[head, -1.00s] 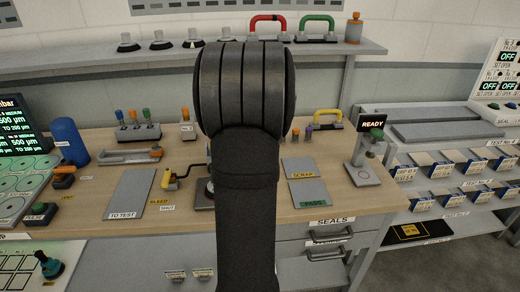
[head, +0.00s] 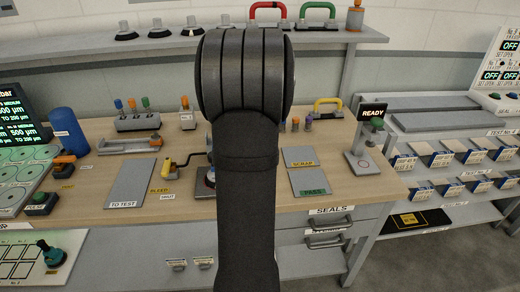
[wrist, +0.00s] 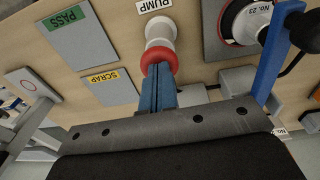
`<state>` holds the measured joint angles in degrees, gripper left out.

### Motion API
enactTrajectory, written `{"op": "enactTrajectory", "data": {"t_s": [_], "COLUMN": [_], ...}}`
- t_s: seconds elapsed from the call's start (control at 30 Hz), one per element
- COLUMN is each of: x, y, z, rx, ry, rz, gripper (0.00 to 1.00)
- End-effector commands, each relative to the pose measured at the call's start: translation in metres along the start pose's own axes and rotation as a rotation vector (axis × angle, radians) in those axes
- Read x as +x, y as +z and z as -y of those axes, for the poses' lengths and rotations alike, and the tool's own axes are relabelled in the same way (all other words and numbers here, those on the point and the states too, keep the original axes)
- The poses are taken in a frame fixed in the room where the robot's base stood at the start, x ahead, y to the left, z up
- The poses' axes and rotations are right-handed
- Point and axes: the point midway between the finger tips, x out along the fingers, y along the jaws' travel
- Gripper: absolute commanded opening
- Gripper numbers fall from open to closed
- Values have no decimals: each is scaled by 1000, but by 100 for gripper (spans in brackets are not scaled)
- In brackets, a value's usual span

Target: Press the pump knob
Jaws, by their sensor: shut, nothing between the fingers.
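The pump knob (wrist: 158,58) is a red, rounded ring on a white stem, beside the PUMP label (wrist: 153,4) on the wooden bench top. In the wrist view, my gripper (wrist: 160,73) has its blue fingers closed together, with their tips overlapping the near side of the red knob. Whether they touch it or stand just above it cannot be told. In the head view, my arm hides the pump and my fingers.
Beside the pump is a grey fixture with a round part labelled NO. 23 (wrist: 243,22). The SCRAP plate (head: 300,158) and PASS plate (head: 310,182) lie flat on the bench. The READY stand (head: 363,162) is further right.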

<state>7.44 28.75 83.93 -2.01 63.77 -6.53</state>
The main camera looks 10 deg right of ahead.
Motion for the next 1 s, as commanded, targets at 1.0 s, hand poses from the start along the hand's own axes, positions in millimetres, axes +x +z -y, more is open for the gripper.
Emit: {"op": "enactTrajectory", "data": {"t_s": [1.0], "x": [-133], "y": [0], "z": [0], "rx": [0], "ry": [1], "rz": [-8], "gripper": [0]}}
